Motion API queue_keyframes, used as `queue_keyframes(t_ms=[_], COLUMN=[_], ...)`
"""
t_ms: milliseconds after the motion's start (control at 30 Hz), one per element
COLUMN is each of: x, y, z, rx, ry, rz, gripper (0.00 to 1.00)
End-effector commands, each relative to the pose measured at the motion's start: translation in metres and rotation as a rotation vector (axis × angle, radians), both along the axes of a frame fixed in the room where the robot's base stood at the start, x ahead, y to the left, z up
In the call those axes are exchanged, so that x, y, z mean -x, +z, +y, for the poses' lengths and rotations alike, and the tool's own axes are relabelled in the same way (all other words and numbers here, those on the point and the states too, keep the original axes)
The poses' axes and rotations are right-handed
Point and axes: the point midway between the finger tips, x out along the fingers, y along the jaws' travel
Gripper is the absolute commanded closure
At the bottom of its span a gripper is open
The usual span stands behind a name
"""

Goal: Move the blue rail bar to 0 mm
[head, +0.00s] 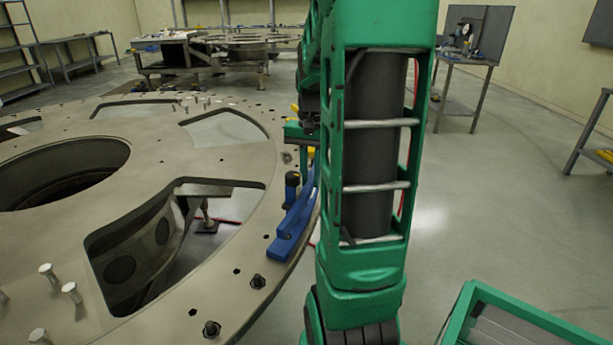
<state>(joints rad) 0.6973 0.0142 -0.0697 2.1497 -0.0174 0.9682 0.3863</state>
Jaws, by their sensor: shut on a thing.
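The blue rail bar (295,220) lies along the right rim of the large round metal plate (228,158). A short dark upright cylinder with a blue band (292,189) stands beside its left side. My gripper (311,153) is at the far end of the bar, with a bit of yellow showing there. It is shut on the bar, but my green arm hides most of the jaws and the bar's far end. No scale or millimetre mark is readable.
The plate has large cut-outs and a round centre hole (62,170). Workbenches (462,62) stand at the back.

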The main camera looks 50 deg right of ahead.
Motion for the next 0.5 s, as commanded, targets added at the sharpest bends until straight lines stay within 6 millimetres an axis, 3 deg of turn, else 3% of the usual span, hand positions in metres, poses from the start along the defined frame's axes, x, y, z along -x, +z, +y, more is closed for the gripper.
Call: queue_keyframes(t_ms=[500], x=[-0.0002], y=[-0.0055], z=[-0.0002], rx=[0.0], ry=[-0.001], rz=[0.0], gripper=[1.0])
